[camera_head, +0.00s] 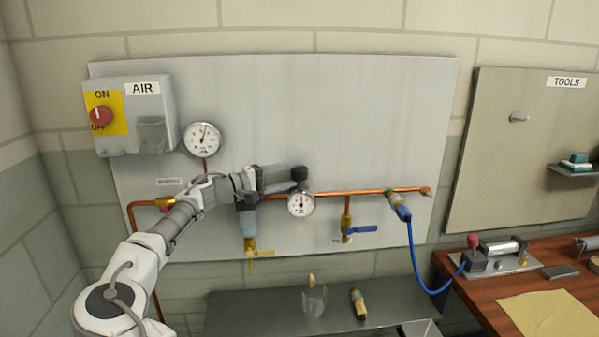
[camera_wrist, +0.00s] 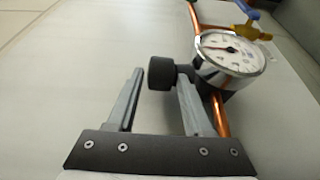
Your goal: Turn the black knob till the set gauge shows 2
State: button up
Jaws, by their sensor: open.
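The black knob (camera_wrist: 160,73) shows in the wrist view, on a short stem beside the set gauge (camera_wrist: 230,54). My gripper (camera_wrist: 159,80) is open, its two fingertips on either side of the knob, near its front end. I cannot tell whether either finger touches it. In the head view the knob (camera_head: 299,173) is a dark shape at the end of my gripper (camera_head: 288,180), just above the white round set gauge (camera_head: 301,204) on the copper pipe. The gauge's needle shows, but its numbers are too small to read.
A larger gauge (camera_head: 202,139) and the AIR switch box (camera_head: 130,116) are on the panel (camera_head: 320,110) at upper left. A blue hose (camera_head: 413,255) drops at right.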

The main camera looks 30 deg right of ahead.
jog(key=shift+s+d, duration=0.1)
jog(key=shift+d, duration=1.35)
jog(key=shift+c, duration=0.3)
grip_shut()
